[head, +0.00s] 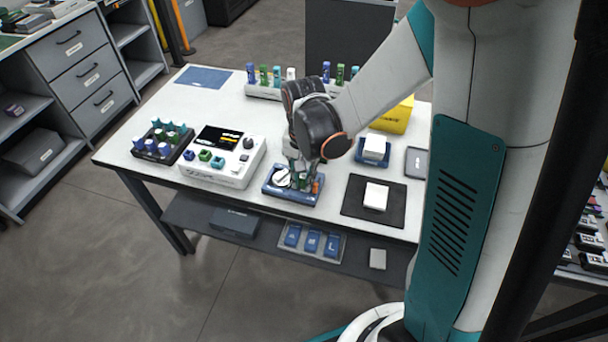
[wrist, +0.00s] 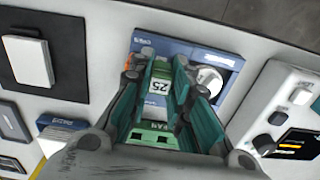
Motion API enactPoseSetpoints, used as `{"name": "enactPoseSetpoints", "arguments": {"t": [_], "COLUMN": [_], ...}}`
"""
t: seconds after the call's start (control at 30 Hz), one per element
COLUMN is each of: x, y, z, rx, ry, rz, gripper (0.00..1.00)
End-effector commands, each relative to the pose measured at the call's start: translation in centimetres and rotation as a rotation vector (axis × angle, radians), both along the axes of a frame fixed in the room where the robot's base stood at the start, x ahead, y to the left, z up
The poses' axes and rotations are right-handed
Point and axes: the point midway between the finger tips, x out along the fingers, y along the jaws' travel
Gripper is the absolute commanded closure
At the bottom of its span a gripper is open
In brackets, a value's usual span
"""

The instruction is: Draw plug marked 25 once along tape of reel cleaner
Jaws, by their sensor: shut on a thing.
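My gripper (wrist: 163,88) is shut on the green plug marked 25 (wrist: 158,87), whose white label shows between the fingers in the wrist view. The plug is held over the blue reel cleaner (wrist: 217,57), which has a round white reel (wrist: 209,80). In the head view the reel cleaner (head: 275,190) lies near the table's front edge, with my gripper (head: 303,172) right above it. The fingers partly hide the cleaner's tape, and I cannot tell whether the plug touches it.
A white splicer with a dark screen (head: 215,173) stands left of the cleaner. A black mat (head: 352,205) with a white box (head: 376,196) lies to the right. A rack of plugs (head: 160,150) is at the far left, and another row (head: 263,91) stands at the back.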

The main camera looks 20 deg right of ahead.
Motion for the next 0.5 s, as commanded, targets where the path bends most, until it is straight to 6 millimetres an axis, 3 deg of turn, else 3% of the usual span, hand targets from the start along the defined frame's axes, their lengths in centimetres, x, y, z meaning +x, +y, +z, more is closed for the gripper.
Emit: {"name": "enactPoseSetpoints", "arguments": {"t": [0.5], "x": [0.0], "y": [0.0], "z": [1.1], "rx": [0.001], "ry": [0.001], "rz": [0.000], "gripper": [0.99]}}
